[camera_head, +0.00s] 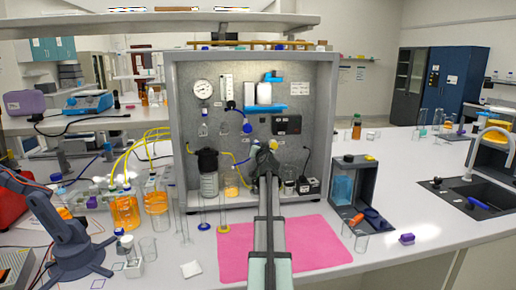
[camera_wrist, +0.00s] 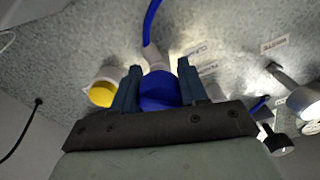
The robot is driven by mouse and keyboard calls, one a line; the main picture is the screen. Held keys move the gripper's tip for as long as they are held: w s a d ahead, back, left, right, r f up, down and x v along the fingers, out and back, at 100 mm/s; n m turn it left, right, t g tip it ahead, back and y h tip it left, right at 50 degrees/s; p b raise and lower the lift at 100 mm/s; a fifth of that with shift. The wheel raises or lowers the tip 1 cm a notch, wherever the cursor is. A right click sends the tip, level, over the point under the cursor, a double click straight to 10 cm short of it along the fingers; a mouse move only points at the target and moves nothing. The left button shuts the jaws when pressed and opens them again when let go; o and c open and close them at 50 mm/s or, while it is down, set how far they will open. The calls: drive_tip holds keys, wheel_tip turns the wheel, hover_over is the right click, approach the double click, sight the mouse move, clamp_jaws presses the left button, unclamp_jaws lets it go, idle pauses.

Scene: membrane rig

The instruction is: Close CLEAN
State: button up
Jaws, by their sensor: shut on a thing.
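My gripper (camera_head: 265,158) reaches into the grey metal rig, its tip against the back panel low in the middle. In the wrist view my gripper (camera_wrist: 160,78) has its two dark fingers on either side of a blue knob (camera_wrist: 160,92), shut on it. A pale fitting with a blue tube (camera_wrist: 151,25) stands just beyond the knob. A small white label (camera_wrist: 196,48) sits beside it on the panel; its lettering is tilted and hard to read. In the head view my gripper hides the knob.
A yellow-faced knob (camera_wrist: 102,94) is close left of my fingers. Metal fittings (camera_wrist: 290,80) and a black knob are to the right. In the rig (camera_head: 325,110) are a gauge (camera_head: 203,89), a black-topped filter jar (camera_head: 208,175) and tubes. A pink mat (camera_head: 310,245) lies in front.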

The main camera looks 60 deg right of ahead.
drive_tip(key=o, duration=1.1)
drive_tip(key=shift+c, duration=0.2)
drive_tip(key=v, duration=1.4)
drive_tip(key=shift+w, duration=0.1)
